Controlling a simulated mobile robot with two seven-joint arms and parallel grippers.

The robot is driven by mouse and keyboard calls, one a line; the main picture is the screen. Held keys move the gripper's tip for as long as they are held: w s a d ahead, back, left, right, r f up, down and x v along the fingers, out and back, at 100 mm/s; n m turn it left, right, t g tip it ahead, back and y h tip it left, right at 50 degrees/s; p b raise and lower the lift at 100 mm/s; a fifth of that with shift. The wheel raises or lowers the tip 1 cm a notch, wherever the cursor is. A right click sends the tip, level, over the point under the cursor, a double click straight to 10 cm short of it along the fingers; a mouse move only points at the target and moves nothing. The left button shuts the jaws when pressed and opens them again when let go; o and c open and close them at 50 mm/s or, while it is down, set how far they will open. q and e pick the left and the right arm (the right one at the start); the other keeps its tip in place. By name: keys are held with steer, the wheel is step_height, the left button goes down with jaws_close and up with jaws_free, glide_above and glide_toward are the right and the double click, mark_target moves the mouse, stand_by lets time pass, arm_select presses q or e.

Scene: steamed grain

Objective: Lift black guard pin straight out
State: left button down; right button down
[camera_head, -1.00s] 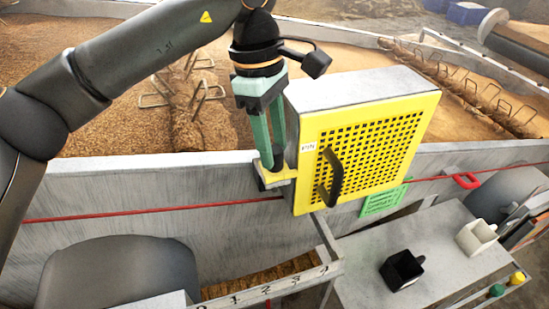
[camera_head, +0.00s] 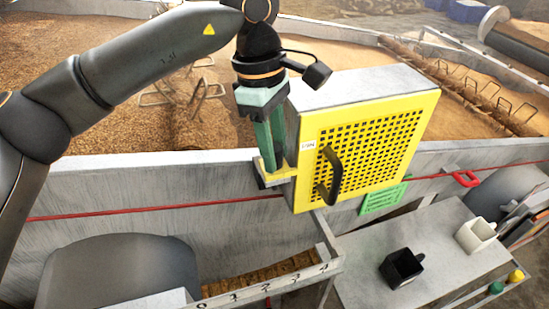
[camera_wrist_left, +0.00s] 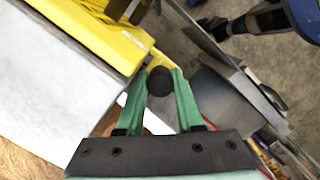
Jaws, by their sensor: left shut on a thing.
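The black guard pin shows as a round black head (camera_wrist_left: 159,86) between my finger tips in the left wrist view. My left gripper (camera_head: 274,166) points down at the left edge of the yellow perforated guard (camera_head: 372,150), over a small yellow bracket (camera_head: 281,175). Its green fingers are shut on the pin; they also show in the left wrist view (camera_wrist_left: 161,92). In the head view the fingers hide the pin, and I cannot tell how far it sits in the bracket. The guard has a black handle (camera_head: 331,177) and a white label (camera_head: 308,145). My right gripper is not in view.
The guard's grey box stands on the rim of a grain trough (camera_head: 150,180). A red cord (camera_head: 140,209) runs along the trough wall. At the lower right, a side table (camera_head: 365,286) holds a black cup (camera_head: 402,268) and a white cup (camera_head: 475,236).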

arm_select(q)
steer(key=shift+r, duration=0.15)
steer(key=shift+r, duration=0.65)
step_height(320, 180, up, 16)
steer(key=p, duration=0.2)
steer(key=shift+r, duration=0.25)
